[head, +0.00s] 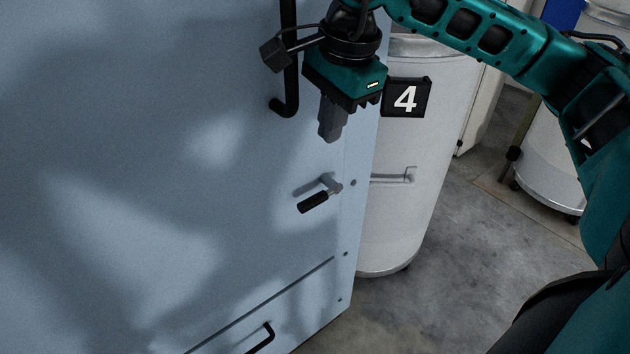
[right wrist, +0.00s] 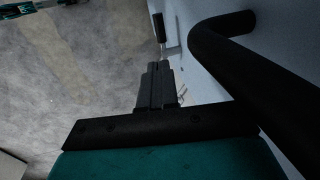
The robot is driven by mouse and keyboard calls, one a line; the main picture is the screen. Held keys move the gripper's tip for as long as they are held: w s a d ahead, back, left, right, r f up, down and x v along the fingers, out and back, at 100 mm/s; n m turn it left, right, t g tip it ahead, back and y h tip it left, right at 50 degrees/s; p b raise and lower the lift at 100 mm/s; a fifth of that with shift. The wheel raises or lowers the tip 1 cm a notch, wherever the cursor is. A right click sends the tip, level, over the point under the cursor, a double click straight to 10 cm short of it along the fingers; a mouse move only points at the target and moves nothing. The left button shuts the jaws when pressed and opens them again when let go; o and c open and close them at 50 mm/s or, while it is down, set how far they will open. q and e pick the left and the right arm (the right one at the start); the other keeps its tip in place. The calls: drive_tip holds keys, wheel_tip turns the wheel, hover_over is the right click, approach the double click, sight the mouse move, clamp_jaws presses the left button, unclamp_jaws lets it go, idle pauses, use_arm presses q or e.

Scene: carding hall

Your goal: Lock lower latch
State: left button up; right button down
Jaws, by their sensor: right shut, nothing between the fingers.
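The lower latch (head: 325,190) is a small metal lever with a black grip on the light blue cabinet door, near its right edge. Its grip points down and left in the head view. A black latch grip also shows in the right wrist view (right wrist: 159,28), beyond the fingertips. My right gripper (head: 329,138) is above the latch, fingers pointing down, shut and empty. It is apart from the latch. In the right wrist view its shut fingers (right wrist: 158,68) show in the middle. My left gripper is in neither view.
A black door handle (head: 289,80) runs close beside my right gripper; it fills the right of the wrist view (right wrist: 225,50). A white drum (head: 400,235) with a number 4 plate (head: 406,98) stands right of the door (head: 120,130). A smaller black handle (head: 262,338) is below.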

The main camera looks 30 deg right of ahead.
sight(316, 197)
drive_tip(key=w+f, duration=0.1)
drive_tip(key=f, duration=0.3)
drive_tip(key=w+f, duration=0.1)
drive_tip(key=f, duration=0.8)
drive_tip(key=shift+w+a+f, duration=0.1)
drive_tip(key=shift+w+f, duration=0.3)
drive_tip(key=shift+b, duration=0.35)
